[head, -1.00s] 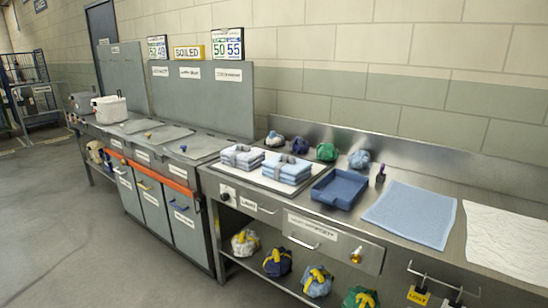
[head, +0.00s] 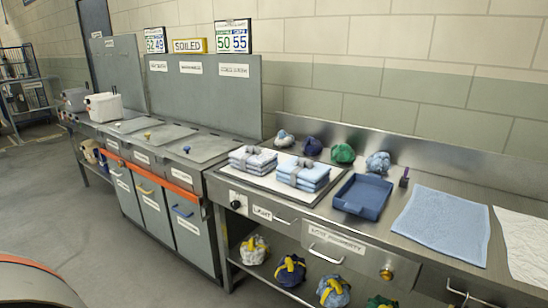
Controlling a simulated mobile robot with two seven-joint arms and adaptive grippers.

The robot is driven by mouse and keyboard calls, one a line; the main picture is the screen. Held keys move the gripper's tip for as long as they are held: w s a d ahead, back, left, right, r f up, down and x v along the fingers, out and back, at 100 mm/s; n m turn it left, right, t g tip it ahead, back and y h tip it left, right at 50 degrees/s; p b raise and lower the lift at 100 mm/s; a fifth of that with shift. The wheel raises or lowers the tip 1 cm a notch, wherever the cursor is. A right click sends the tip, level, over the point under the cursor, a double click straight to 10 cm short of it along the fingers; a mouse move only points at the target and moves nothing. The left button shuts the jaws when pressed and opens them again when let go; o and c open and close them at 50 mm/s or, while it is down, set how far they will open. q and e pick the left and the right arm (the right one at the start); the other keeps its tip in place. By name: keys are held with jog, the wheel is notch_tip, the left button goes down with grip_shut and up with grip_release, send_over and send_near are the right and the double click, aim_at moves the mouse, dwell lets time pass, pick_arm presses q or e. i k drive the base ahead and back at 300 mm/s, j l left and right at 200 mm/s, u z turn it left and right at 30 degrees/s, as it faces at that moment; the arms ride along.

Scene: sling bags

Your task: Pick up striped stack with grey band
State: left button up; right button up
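Two folded stacks with grey bands sit side by side on a white mat (head: 268,185) on the steel counter. The left stack (head: 252,160) looks white and pale blue in layers, which may be stripes. The right stack (head: 303,174) looks plainer light blue. At this size I cannot be sure of the stripes. Both stacks lie flat and apart, with nothing on top of them but their bands. Neither of my grippers is in view.
A blue tray (head: 362,196) stands right of the stacks, then a blue towel (head: 442,225). Tied bundles, including a green one (head: 343,153), line the counter's back. Lidded grey bins (head: 187,230) stand left. More bundles (head: 290,270) lie on the shelf below. Floor at left is open.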

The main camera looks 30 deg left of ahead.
aim_at(257, 161)
jog(key=j+z, duration=0.4)
jog(key=j, duration=0.6)
jog(key=j+z, duration=0.25)
jog(key=j, duration=1.75)
